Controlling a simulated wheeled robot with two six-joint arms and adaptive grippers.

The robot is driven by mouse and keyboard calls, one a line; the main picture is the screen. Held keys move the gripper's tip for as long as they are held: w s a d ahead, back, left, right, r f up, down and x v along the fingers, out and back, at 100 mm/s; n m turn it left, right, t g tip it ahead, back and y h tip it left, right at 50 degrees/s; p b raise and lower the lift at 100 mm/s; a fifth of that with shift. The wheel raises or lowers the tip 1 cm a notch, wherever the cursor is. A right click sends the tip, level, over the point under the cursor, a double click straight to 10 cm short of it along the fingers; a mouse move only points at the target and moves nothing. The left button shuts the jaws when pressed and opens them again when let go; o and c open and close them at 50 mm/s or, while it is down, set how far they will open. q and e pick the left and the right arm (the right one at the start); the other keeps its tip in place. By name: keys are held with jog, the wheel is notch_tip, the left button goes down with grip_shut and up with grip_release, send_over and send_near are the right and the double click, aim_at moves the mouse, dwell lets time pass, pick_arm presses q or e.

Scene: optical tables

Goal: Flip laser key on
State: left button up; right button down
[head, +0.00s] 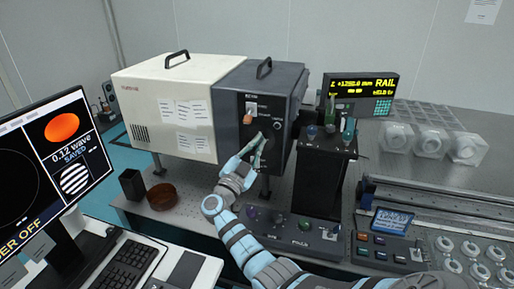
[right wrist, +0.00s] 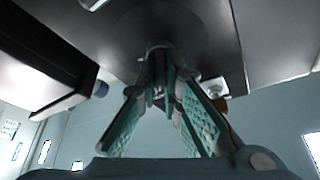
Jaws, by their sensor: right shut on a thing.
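The laser housing has a white part (head: 160,100) and a dark grey front panel (head: 285,92), with an orange button (head: 247,119) and a small round fitting (head: 277,126). My right gripper (head: 258,146) is at the lower part of this panel. Its fingers hide the laser key in the head view. In the right wrist view the fingertips (right wrist: 161,85) are closed around a small part at the panel, by a round metal collar (right wrist: 158,47); this looks like the key. Its turn angle cannot be told. My left gripper is out of view.
A control box (head: 290,228) sits below. A brown dish (head: 162,197) and black cup (head: 131,184) stand left.

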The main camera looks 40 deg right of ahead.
jog(key=m+g, duration=0.1)
jog(key=m, duration=0.2)
jog(key=m+g+b, duration=0.1)
jog(key=m+g, duration=0.1)
jog(key=m, duration=0.2)
jog(key=shift+f+y, duration=0.15)
jog(key=shift+y, duration=0.15)
jog(key=m+g+y+b, duration=0.1)
jog(key=m, duration=0.2)
jog(key=shift+m, duration=0.3)
jog(key=shift+m+y, duration=0.5)
jog(key=shift+m, duration=0.7)
jog(key=c, duration=1.8)
grip_release()
jog(key=shift+o, duration=0.2)
jog(key=shift+a, duration=0.1)
